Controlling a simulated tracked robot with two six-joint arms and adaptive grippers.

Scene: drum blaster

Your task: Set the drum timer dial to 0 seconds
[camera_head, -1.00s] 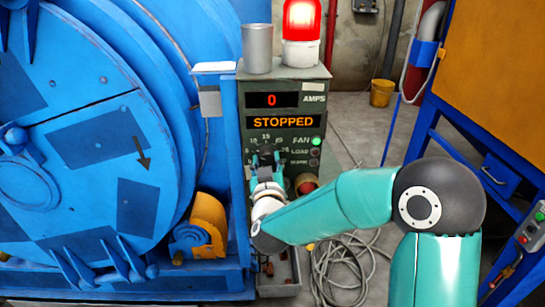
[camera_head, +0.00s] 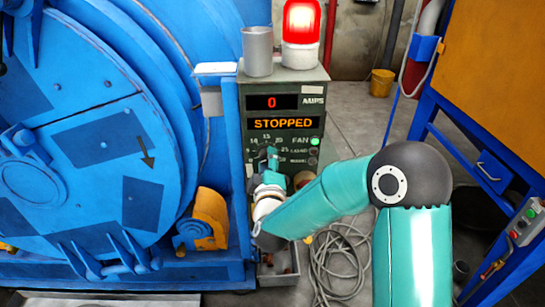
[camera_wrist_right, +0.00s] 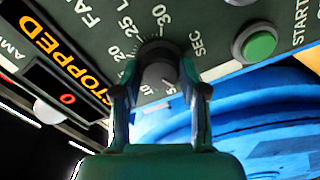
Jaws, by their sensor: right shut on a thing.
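The drum timer dial (camera_wrist_right: 157,66) is a dark round knob on the grey-green control panel (camera_head: 255,83). In the right wrist view, numbers up to 30 and the word SEC ring it. My right gripper (camera_wrist_right: 160,84) has a teal finger on each side of the dial and is shut on it. In the head view the right gripper (camera_head: 268,156) covers most of the dial. I cannot tell which number the dial points to. My left gripper is in neither view.
The display (camera_head: 283,123) reads STOPPED, with a red 0 above it. A red beacon (camera_head: 301,22) is lit beside a metal cup (camera_head: 257,50). A green button (camera_wrist_right: 259,46) is near the gripper. The blue drum (camera_head: 85,140) stands left; loose cable (camera_head: 340,265) lies on the floor.

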